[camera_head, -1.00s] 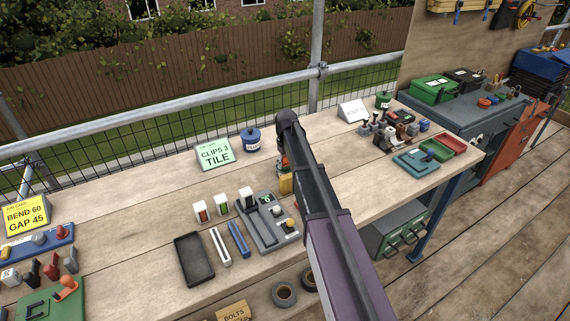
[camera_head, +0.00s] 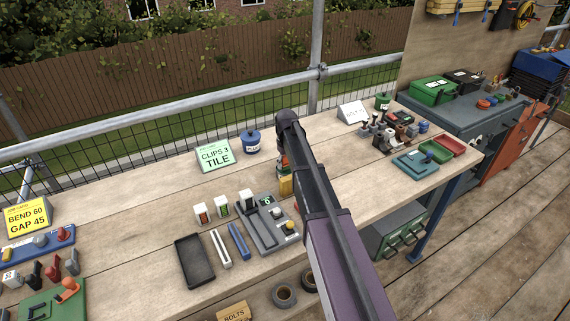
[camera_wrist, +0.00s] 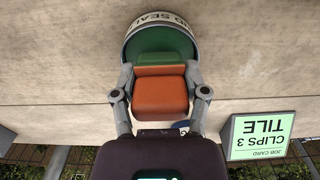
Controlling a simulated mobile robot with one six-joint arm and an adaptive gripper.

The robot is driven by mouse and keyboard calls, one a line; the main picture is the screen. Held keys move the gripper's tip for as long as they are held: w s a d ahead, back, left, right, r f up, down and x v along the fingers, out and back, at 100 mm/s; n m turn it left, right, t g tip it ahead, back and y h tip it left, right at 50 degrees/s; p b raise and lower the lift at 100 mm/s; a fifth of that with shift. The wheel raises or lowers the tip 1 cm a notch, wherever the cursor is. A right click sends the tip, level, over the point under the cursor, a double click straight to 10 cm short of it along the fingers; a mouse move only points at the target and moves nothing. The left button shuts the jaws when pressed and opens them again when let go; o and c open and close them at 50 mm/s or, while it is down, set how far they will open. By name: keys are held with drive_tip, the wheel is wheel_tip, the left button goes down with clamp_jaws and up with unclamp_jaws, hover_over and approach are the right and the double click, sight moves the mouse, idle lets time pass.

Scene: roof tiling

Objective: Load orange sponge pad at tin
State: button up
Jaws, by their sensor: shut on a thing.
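The orange sponge pad (camera_wrist: 160,95) is held between the two fingers of my gripper (camera_wrist: 160,74) in the wrist view. Just beyond the fingertips is a round tin (camera_wrist: 131,44) with a pale rim lettered partly "SEAL" and a green inside. The pad's far edge borders the green area; I cannot tell whether it touches it. In the head view my arm covers most of this spot, and only a bit of orange and a yellowish container (camera_head: 285,187) show beside it.
A green job card (camera_head: 215,154) reading "CLIPS 3 TILE" and a blue pot (camera_head: 251,141) stand left of my arm.

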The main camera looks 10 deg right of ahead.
drive_tip(key=shift+r+p, duration=2.8)
drive_tip(key=shift+r, duration=0.2)
